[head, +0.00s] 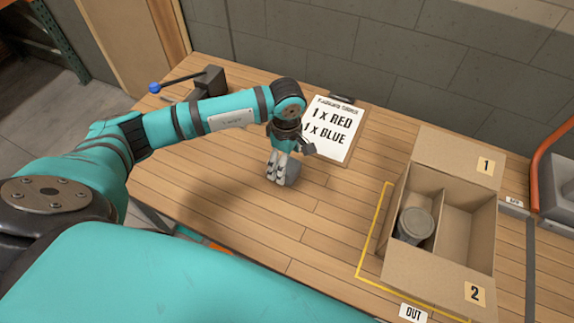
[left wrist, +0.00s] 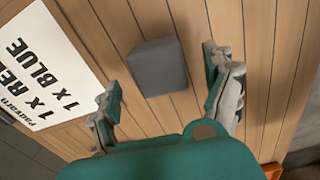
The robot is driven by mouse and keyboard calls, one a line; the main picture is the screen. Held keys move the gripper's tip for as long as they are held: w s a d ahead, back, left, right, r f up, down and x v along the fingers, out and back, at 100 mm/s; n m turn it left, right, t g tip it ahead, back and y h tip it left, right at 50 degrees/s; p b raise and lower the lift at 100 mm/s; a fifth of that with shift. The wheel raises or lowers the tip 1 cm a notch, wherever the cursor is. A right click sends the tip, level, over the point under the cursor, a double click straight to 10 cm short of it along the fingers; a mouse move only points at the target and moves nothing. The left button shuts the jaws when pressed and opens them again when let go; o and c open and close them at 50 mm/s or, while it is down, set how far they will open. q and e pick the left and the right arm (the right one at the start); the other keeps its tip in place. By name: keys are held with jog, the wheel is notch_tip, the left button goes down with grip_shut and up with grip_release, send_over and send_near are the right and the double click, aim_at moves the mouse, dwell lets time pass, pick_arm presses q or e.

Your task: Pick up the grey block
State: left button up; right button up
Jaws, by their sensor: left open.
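The grey block (left wrist: 158,67) lies on the wooden table. In the left wrist view it sits ahead of my left gripper (left wrist: 165,85), roughly between the lines of the two spread fingers and apart from both. In the head view the grey block (head: 293,174) shows just right of my left gripper (head: 277,170), partly hidden behind the fingers. My left gripper is open and points down over the table with nothing in it. My right gripper is in neither view.
A clipboard (head: 333,129) reading "1 x RED, 1 x BLUE" lies behind the block. A cardboard box (head: 468,215) with two compartments stands at the right, with a dark round container (head: 414,224) in its left compartment. A vise-like tool (head: 209,82) sits at the back left.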

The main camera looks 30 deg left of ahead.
aim_at(287, 167)
pick_arm(q)
jog(key=shift+f+p, duration=0.3)
jog(key=shift+f, duration=1.25)
jog(key=shift+c, duration=0.4)
jog(key=c, duration=0.9)
